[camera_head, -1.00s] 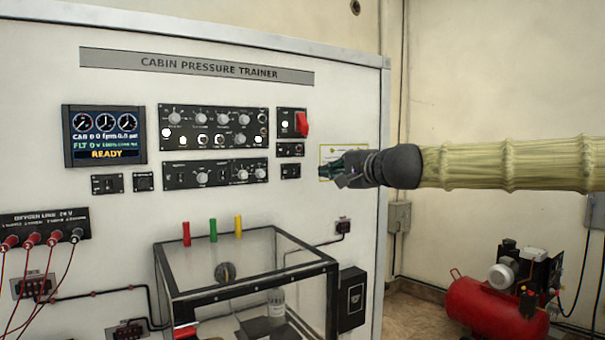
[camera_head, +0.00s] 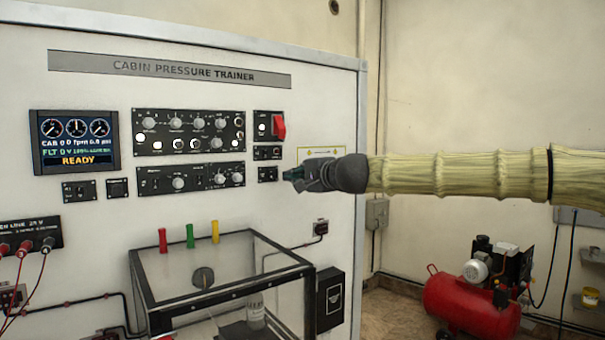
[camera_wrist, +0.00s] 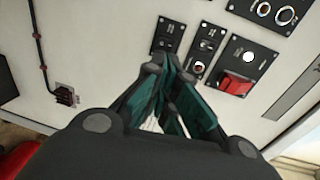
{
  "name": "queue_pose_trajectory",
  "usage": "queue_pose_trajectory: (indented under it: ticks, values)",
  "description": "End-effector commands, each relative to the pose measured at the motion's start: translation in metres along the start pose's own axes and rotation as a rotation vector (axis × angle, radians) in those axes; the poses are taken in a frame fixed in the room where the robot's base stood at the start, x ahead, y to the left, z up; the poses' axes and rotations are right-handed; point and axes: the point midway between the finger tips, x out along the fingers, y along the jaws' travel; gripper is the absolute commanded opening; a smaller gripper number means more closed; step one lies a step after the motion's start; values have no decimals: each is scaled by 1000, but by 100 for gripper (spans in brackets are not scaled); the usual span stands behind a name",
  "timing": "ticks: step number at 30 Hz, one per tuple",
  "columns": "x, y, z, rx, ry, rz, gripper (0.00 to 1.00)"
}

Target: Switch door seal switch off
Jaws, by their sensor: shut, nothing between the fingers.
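Two small black switch panels sit one above the other on the trainer's white face: an upper one (camera_head: 267,153) and a lower one (camera_head: 267,174). Their labels are too small to read, so I cannot tell which is the door seal switch. In the wrist view they appear as panels (camera_wrist: 207,45) and (camera_wrist: 170,37) beyond the fingertips. My gripper (camera_head: 288,174) is shut and empty, just right of the lower panel. In the wrist view, its dark teal fingers (camera_wrist: 170,64) come together below these panels and hide part of them. Contact cannot be told.
A panel with a red guarded switch (camera_head: 279,127) is above the small panels. Wider knob panels (camera_head: 190,131) lie to the left. A clear box with a black frame (camera_head: 225,287) juts out below. A red compressor (camera_head: 470,300) stands on the floor at right.

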Motion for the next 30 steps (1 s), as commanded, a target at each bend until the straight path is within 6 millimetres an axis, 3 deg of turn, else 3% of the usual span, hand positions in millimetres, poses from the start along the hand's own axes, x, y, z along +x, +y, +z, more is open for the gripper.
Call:
queue_pose_trajectory:
  ticks: [15, 30]
  values:
    - [57, 0, 0, 1, 1, 2, 0]
    - [71, 1, -1, 1, 1, 1, 0]
